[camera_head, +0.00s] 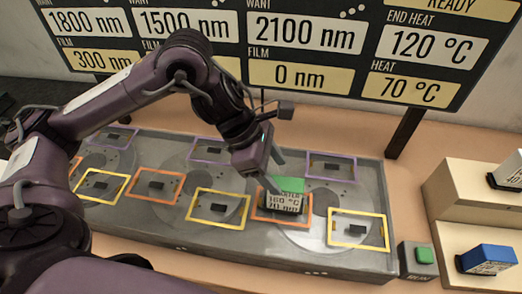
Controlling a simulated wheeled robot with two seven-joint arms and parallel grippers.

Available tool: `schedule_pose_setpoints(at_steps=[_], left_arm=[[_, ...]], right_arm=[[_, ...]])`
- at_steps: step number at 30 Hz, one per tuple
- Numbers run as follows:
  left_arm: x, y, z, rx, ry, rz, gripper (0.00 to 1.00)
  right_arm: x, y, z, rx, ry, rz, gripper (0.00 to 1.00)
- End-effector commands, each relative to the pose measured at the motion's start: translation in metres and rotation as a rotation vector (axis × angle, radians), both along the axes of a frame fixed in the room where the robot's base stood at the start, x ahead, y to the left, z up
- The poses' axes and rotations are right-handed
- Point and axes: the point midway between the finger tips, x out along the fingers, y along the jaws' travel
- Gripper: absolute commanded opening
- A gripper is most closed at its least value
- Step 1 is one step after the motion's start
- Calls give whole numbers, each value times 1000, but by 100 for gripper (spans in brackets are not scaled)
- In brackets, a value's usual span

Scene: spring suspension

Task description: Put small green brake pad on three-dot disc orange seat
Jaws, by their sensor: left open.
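The small green brake pad (287,185) has a green top and a white label on its front. It stands upright at the orange seat (258,217) of the right-hand disc (318,236); I cannot tell whether it is fully seated. Dots by this disc's edge are too small to count surely. My left gripper (275,170) is open just above and behind the pad, its fingers close to the green top. Whether a finger touches the pad is unclear. My right gripper is not in view.
Yellow seats (358,246) and purple seats (331,178) lie near the pad on the grey base (240,245). A green button box (421,256) stands at the right. A blue block (487,259) sits on the beige stepped stand (452,198). A display board (342,75) stands behind.

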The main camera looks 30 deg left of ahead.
Motion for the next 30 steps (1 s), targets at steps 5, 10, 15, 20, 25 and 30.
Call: schedule_pose_setpoints(at_steps=[5, 10, 15, 20, 25, 30], left_arm=[[-4, 18, 32, 3, -6, 3, 58], [-7, 28, 51, 2, -2, 1, 58], [-9, 32, 58, 0, 0, 1, 58], [-10, 32, 58, 0, 1, 0, 58], [-9, 32, 58, 0, 1, 0, 58], [-9, 32, 58, 0, 1, 0, 58]], right_arm=[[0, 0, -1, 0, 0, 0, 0], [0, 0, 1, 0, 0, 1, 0], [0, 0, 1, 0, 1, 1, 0], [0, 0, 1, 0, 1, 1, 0], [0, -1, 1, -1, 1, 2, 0], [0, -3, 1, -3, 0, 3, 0]])
